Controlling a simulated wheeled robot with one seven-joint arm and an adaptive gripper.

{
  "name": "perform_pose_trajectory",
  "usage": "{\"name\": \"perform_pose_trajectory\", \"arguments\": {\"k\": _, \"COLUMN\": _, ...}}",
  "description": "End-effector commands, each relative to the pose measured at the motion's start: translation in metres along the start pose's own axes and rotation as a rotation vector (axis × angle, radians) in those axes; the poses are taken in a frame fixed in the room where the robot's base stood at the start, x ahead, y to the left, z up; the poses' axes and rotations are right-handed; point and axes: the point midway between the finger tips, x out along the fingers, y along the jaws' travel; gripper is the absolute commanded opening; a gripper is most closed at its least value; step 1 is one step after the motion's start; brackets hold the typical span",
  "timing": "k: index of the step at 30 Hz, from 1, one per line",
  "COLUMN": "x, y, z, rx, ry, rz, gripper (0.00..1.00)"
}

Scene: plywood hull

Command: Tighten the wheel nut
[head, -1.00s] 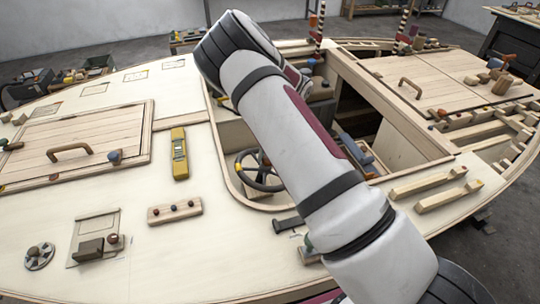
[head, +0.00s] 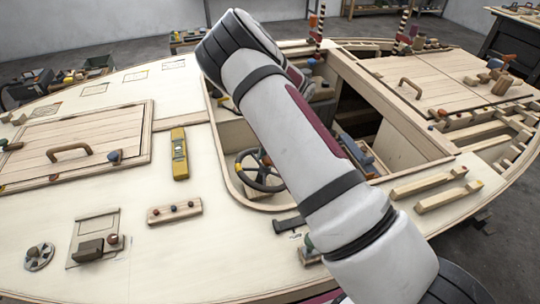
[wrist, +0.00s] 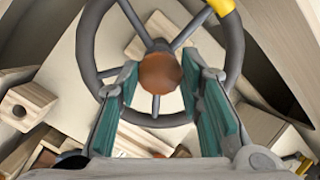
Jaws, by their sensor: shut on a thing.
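The wheel nut (wrist: 160,73) is a round reddish-brown knob at the hub of a dark grey spoked steering wheel (wrist: 236,50). In the wrist view the two teal-padded fingers of my gripper (wrist: 162,84) stand on either side of the nut, shut on it. The wheel's rim has a yellow band (wrist: 221,6) at the upper right. In the head view the wheel (head: 246,182) sits in the cockpit opening, partly covered by my arm. My gripper is hidden there behind the arm.
Wooden blocks surround the wheel, one with a dark hole (wrist: 28,103) at the left. On the pale deck are a yellow level (head: 179,155), a wooden strip with knobs (head: 174,212) and a handled hatch (head: 75,140). The deck between them is clear.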

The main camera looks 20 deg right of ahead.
Motion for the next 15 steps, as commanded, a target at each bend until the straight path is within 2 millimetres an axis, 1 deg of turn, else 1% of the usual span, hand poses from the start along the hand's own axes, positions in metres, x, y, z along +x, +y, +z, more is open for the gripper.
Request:
{"name": "perform_pose_trajectory", "arguments": {"k": 1, "x": -0.0041, "y": -0.0018, "z": -0.0013, "rx": -0.002, "ry": 0.006, "rz": -0.006, "gripper": 0.06}}
{"name": "perform_pose_trajectory", "arguments": {"k": 3, "x": -0.0041, "y": -0.0019, "z": -0.0013, "rx": -0.002, "ry": 0.006, "rz": -0.006, "gripper": 0.06}}
{"name": "perform_pose_trajectory", "arguments": {"k": 4, "x": -0.0041, "y": -0.0019, "z": -0.0013, "rx": -0.002, "ry": 0.006, "rz": -0.006, "gripper": 0.41}}
{"name": "perform_pose_trajectory", "arguments": {"k": 6, "x": -0.0036, "y": -0.0016, "z": -0.0011, "rx": -0.002, "ry": 0.005, "rz": -0.005, "gripper": 0.54}}
{"name": "perform_pose_trajectory", "arguments": {"k": 15, "x": -0.0018, "y": -0.0007, "z": -0.0003, "rx": -0.002, "ry": 0.002, "rz": -0.002, "gripper": 0.54}}
